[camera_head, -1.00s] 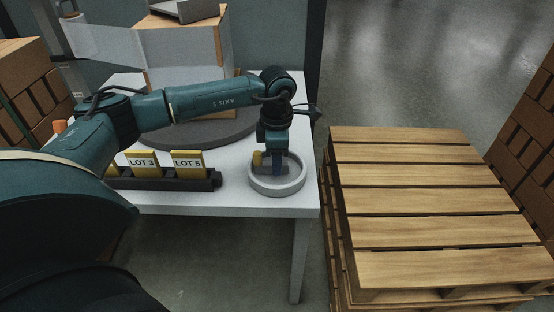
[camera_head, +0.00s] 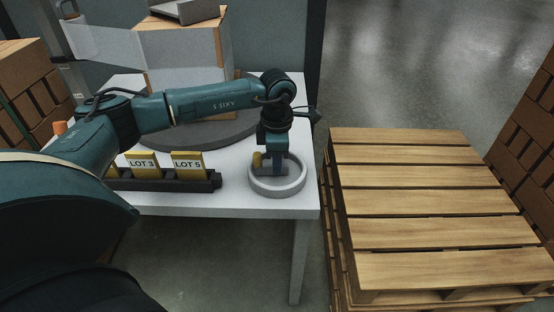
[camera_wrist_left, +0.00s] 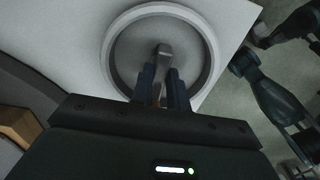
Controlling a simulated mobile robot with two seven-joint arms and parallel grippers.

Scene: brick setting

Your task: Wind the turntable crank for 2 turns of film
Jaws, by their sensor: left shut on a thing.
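The crank is a low grey round ring (camera_head: 277,188) on the table's front right corner, with a grey arm inside it. In the left wrist view the crank arm (camera_wrist_left: 163,58) reaches from the middle of the ring (camera_wrist_left: 118,28) toward my fingers. My left gripper (camera_head: 278,168) points down into the ring and is shut on the crank handle, which is mostly hidden between its fingers (camera_wrist_left: 162,92). A dark grey turntable (camera_head: 215,143) behind the crank carries a carton (camera_head: 185,55) wrapped in translucent film (camera_head: 105,42). My right gripper does not show.
A dark rack (camera_head: 150,183) with yellow cards marked LOT 3 and LOT 5 stands left of the crank. The white table (camera_head: 235,205) ends just right of the ring. A wooden pallet stack (camera_head: 430,205) stands to the right, and brick-like cartons (camera_head: 25,85) at the left.

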